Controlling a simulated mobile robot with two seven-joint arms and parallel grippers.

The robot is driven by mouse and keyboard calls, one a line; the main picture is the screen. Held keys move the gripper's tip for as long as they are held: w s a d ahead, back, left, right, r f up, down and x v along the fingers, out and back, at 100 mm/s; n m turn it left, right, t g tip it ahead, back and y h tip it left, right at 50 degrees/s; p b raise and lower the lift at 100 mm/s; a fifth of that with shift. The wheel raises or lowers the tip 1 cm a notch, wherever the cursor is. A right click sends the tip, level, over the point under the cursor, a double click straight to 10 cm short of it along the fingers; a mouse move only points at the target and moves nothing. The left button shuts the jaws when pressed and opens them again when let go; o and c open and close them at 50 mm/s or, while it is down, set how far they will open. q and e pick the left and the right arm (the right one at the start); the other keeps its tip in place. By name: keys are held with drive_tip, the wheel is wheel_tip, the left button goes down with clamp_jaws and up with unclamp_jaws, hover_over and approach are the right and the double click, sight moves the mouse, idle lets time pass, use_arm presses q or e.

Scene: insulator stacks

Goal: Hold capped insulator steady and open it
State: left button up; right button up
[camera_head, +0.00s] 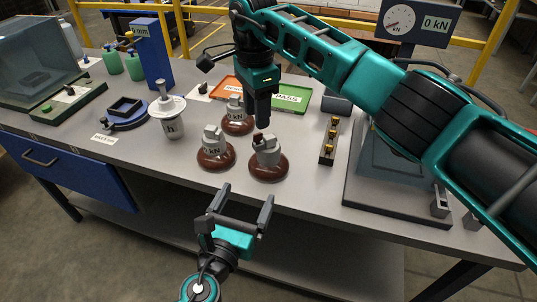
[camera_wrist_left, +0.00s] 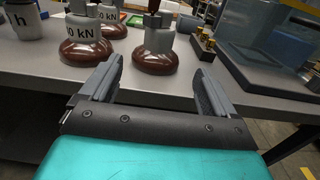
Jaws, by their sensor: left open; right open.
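Three insulators with brown bell-shaped bases and grey caps stand upright on the bench: front right (camera_head: 269,166), front left (camera_head: 215,154) and rear (camera_head: 237,120). The front right one has a small dark brown piece on top. It also shows in the left wrist view (camera_wrist_left: 155,52), centred beyond the fingers. My left gripper (camera_head: 240,206) is open and empty, just off the bench's front edge, pointing at the front right insulator, not touching it. My right gripper (camera_head: 263,116) points down above and slightly behind that insulator's top. Its fingers overlap edge-on, and contact cannot be told.
Left of the insulators stand a grey canister marked h (camera_head: 171,120) and a blue round fixture (camera_head: 124,113). To the right are a brass-fitted block (camera_head: 329,145) and a clear-sided test rig (camera_head: 395,200).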

sight(265, 158)
use_arm(q)
drive_tip(key=x, duration=1.2)
drive_tip(key=shift+w+d, duration=0.1)
drive_tip(key=shift+w, duration=0.2)
